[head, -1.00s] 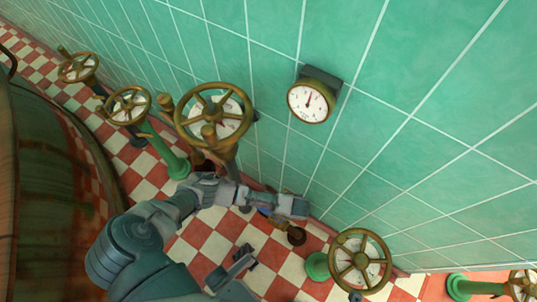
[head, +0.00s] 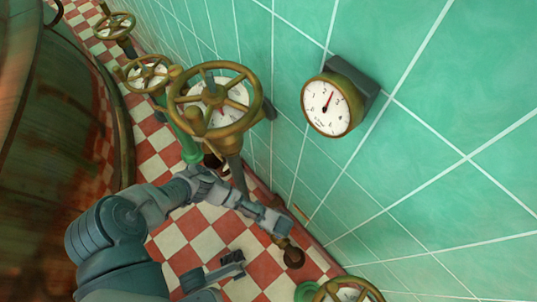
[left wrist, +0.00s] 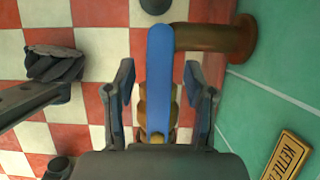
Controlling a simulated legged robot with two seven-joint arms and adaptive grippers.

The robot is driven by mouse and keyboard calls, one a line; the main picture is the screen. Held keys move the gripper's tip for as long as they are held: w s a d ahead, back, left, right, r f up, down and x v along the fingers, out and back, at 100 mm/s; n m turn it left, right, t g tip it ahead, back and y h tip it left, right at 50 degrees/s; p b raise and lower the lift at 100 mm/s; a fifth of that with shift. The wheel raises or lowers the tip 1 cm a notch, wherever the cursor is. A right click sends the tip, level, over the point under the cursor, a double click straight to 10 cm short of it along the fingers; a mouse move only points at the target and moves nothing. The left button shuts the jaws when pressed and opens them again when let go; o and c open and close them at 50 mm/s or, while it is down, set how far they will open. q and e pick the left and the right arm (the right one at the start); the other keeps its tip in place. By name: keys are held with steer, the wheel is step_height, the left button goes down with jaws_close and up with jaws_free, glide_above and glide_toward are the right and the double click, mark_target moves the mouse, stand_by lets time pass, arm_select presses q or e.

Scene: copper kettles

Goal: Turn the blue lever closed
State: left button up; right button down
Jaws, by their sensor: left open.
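The blue lever (left wrist: 160,75) stands lengthwise in the left wrist view, above a brass valve body (left wrist: 145,103). A brown pipe (left wrist: 205,38) runs from beside the lever to a wall flange on the right. My left gripper (left wrist: 160,85) is open, with one finger on each side of the lever and a visible gap on both sides. In the head view my left gripper (head: 274,222) is low beside the tiled wall and hides the lever. My right gripper (head: 230,264) is at the bottom of the head view, apart from the valve; its opening is unclear.
A large brass handwheel (head: 215,100) stands above my left forearm, near a round gauge (head: 328,105) on the green wall. Another handwheel (head: 347,290) is at the bottom edge. A copper kettle (head: 60,120) fills the left. A yellow plate (left wrist: 289,157) lies right of the gripper.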

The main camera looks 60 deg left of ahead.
arm_select(q)
steer(key=shift+c, duration=0.5)
jaws_close()
